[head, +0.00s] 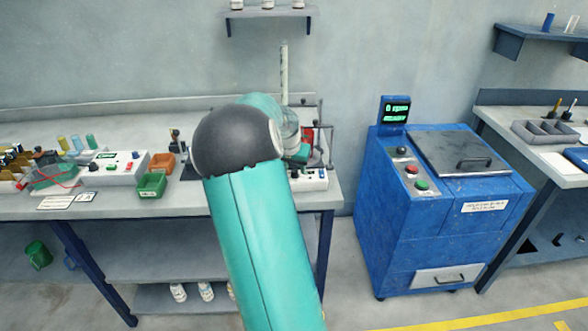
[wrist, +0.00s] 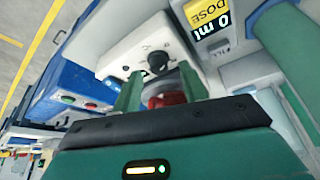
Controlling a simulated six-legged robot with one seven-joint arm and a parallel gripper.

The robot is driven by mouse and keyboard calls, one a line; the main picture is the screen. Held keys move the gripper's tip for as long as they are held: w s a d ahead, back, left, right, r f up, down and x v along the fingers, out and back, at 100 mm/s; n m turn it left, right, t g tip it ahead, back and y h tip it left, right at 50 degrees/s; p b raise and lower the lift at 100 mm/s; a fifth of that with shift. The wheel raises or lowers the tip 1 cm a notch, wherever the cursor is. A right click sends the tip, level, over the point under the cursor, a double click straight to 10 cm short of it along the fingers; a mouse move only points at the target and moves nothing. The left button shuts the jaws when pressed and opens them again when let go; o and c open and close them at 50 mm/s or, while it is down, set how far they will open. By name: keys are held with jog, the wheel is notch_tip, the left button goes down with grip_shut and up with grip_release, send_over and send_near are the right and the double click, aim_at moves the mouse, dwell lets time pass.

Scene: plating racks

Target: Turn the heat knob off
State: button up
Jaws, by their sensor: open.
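A black knob (wrist: 157,61) sits on the front of a white unit (wrist: 120,52) in the wrist view; no heat label is readable on it. My gripper (wrist: 159,75) is open, its two green fingers to either side of the line to the knob. The fingertips are close to the knob, but I cannot tell whether they touch it. A red part (wrist: 165,98) shows between the fingers. In the head view, the white unit (head: 314,181) is at the bench's right end, and my arm hides most of the gripper and part of the unit.
A display reading 0 ml DOSE (wrist: 208,18) is beside the unit. A blue cabinet (head: 440,215) with buttons stands right of the bench (head: 110,210). Another white device (head: 115,167), green bin (head: 151,185) and orange bin (head: 162,163) are on the bench. Open floor lies between bench and cabinet.

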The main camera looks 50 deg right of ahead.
jog(key=shift+d+f, duration=0.25)
jog(key=shift+f, duration=0.4)
grip_shut()
jog(key=shift+n+t, duration=0.3)
jog(key=shift+n, duration=0.5)
grip_release()
jog(key=shift+r, duration=0.1)
